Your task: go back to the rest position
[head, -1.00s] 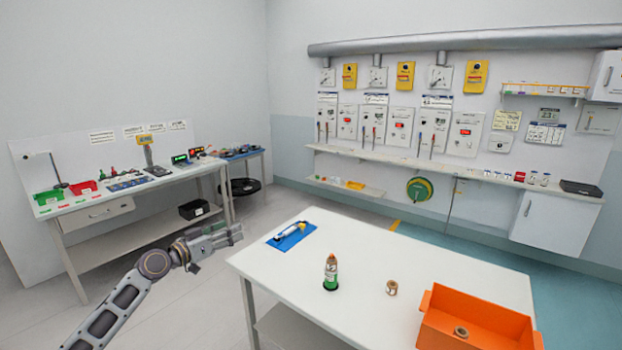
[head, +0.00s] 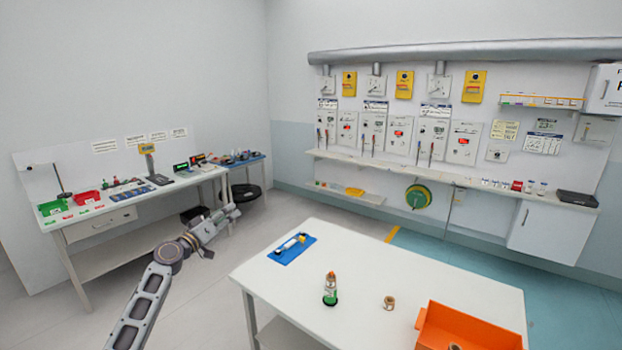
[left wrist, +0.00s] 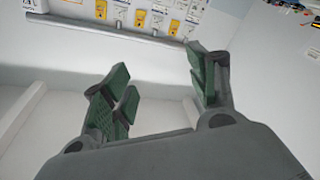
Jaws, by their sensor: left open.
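My left gripper (head: 229,213) is in the air to the left of the white table, above the floor and in front of the left bench. It is open and empty; its green-padded fingers stand apart in the left wrist view (left wrist: 165,90). It touches nothing that I can see. My right gripper is not in view.
The white table (head: 370,265) holds a blue mat (head: 285,259) with a white tool, a green-based bottle (head: 330,290), a small brown roll (head: 389,303) and an orange bin (head: 470,325). A bench (head: 115,208) stands left. The floor between is clear.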

